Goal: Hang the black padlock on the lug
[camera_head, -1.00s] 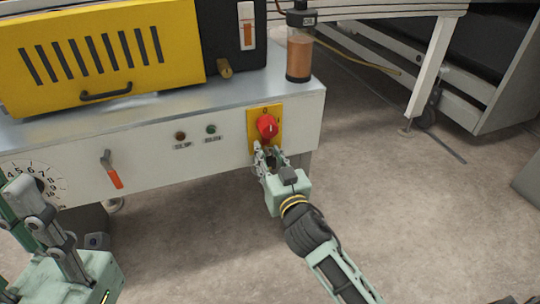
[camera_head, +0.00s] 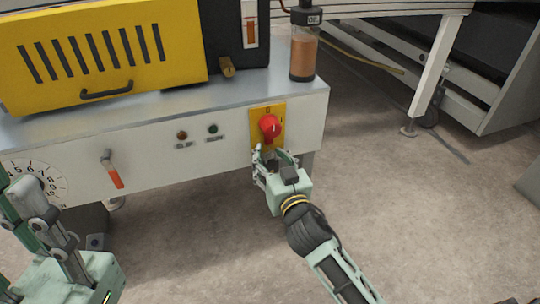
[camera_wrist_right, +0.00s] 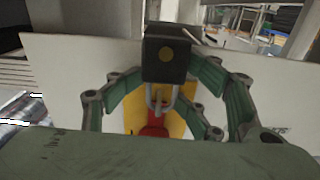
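The black padlock (camera_wrist_right: 167,50) has a round brass-coloured spot on its face. Its grey shackle (camera_wrist_right: 160,97) points down in the right wrist view, towards the red knob. My right gripper (camera_head: 275,158) has its fingers closed on the sides of the padlock body, just below the red switch knob (camera_head: 270,127) on its yellow plate (camera_head: 256,114). In the right wrist view the knob (camera_wrist_right: 152,131) is partly hidden behind the shackle. I cannot make out the lug or whether the shackle touches it. My left gripper (camera_head: 32,200) is at the lower left, partly out of frame; its opening is unclear.
The white machine front (camera_head: 215,160) carries two small lamps, an orange-handled lever (camera_head: 113,175) and a dial (camera_head: 40,178). A yellow slotted guard (camera_head: 100,55) and an orange-filled bottle (camera_head: 303,55) stand on top. Floor to the right is open.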

